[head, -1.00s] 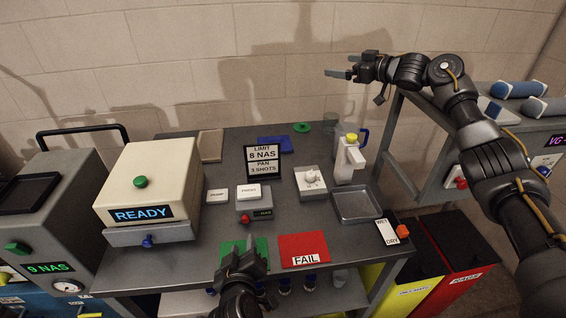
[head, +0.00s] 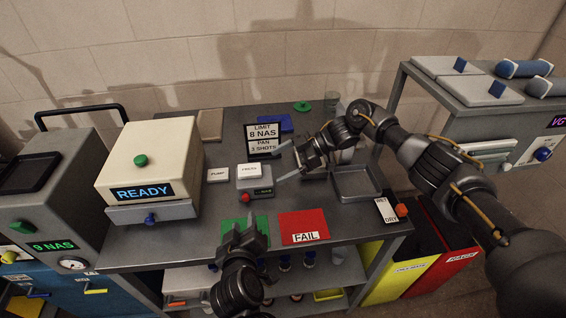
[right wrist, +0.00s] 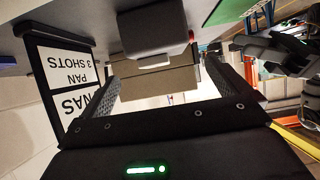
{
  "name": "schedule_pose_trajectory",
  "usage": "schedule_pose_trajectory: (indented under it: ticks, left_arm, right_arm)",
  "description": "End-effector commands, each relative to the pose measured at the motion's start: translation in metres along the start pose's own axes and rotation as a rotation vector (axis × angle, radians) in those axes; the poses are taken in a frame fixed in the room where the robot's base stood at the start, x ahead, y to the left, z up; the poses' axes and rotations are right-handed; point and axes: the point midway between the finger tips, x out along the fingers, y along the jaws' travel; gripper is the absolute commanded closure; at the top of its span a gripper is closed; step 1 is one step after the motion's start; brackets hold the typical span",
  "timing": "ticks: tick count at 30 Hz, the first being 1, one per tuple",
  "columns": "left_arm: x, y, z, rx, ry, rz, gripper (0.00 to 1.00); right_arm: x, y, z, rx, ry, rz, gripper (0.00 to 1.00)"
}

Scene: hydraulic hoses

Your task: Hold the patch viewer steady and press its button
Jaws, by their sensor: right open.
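The patch viewer appears to be the small grey box (head: 256,191) with a red button (head: 245,198), a small dark display and a white label on top. It stands on the grey table behind the green mat. My right gripper (head: 280,164) is open just right of and above it, fingers pointing left, apart from it. In the right wrist view, upside down, the box (right wrist: 150,30) shows dark beyond and between the open fingers (right wrist: 170,78). My left gripper (head: 244,224) looks open and empty over the green mat, in front of the box.
A limit sign (head: 263,136) stands close behind the right gripper. A READY machine (head: 150,160) is at left. A red FAIL mat (head: 303,227) and a metal tray (head: 358,183) lie at right. A white PUMP block (head: 217,175) sits left of the viewer.

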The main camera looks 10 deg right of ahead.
Motion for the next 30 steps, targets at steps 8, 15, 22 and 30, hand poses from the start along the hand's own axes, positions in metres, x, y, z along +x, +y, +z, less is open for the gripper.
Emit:
schedule_pose_trajectory:
  ticks: [8, 15, 22, 30]
  left_arm:
    - [0.000, 0.000, 0.000, 0.000, 0.000, 0.000, 0.64]
    - [0.000, 0.000, 0.000, 0.000, 0.000, 0.000, 0.64]
    - [0.000, 0.000, 0.000, 0.000, 0.000, 0.000, 0.64]
    - [0.000, 0.000, 0.000, 0.000, 0.000, 0.000, 0.64]
  right_arm:
    - [0.028, -0.001, 0.000, 0.001, 0.001, -0.002, 0.00]
    - [0.061, 0.000, 0.000, 0.002, 0.000, 0.000, 0.00]
    - [0.074, 0.001, 0.000, 0.002, 0.000, 0.002, 0.00]
    - [0.074, 0.001, 0.000, 0.001, 0.000, 0.003, 0.03]
